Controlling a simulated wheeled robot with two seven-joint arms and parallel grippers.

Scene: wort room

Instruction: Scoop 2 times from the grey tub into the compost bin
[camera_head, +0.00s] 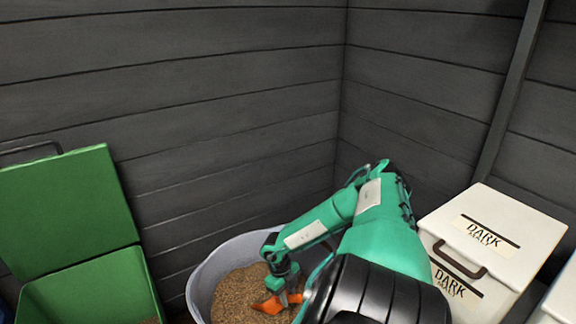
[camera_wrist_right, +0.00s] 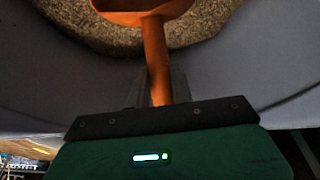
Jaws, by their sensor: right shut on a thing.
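The grey tub (camera_head: 199,283) stands at the bottom middle in the head view, holding brown grain (camera_head: 238,291). My right gripper (camera_head: 287,286) is over the tub, shut on the handle of an orange scoop (camera_head: 268,305). In the right wrist view the scoop's handle (camera_wrist_right: 157,60) runs up from the jaws to its bowl, which is over or at the grain (camera_wrist_right: 205,28); whether it touches cannot be told. The bowl's contents are cut off. The green bin with its lid raised (camera_head: 95,290), likely the compost bin, is at the left. My left gripper is not in view.
White boxes labelled DARK (camera_head: 490,240) stand at the right, beside my right arm. Dark plank walls (camera_head: 230,100) close off the back and meet in a corner behind the tub. The green bin's open lid (camera_head: 65,210) stands up against the wall.

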